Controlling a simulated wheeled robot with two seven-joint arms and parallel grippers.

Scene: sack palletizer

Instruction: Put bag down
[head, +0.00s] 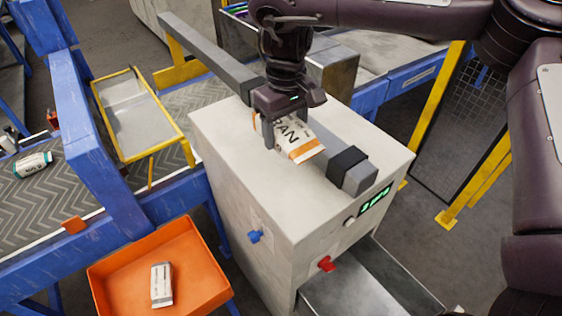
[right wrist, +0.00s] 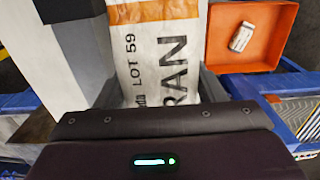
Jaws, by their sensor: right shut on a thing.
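A white and orange bag (head: 303,143) with black lettering hangs tilted above the pale machine cabinet (head: 225,140). My right gripper (head: 286,130) is shut on it from above. In the right wrist view the bag (right wrist: 155,50) fills the space past the gripper's dark body, with "LOT 59" readable on it. The bag is close to the cabinet's top and the grey bar; I cannot tell whether it touches either. The bag's far end is hidden by the gripper. My left gripper is not in view.
An orange bin (head: 120,280) with a small white bag (head: 161,285) in it stands front left. A conveyor (head: 60,205) with a white and teal bag (head: 33,165) runs at left. A grey bar (head: 205,55) crosses the cabinet. A yellow-framed tray (head: 140,120) stands beside the conveyor.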

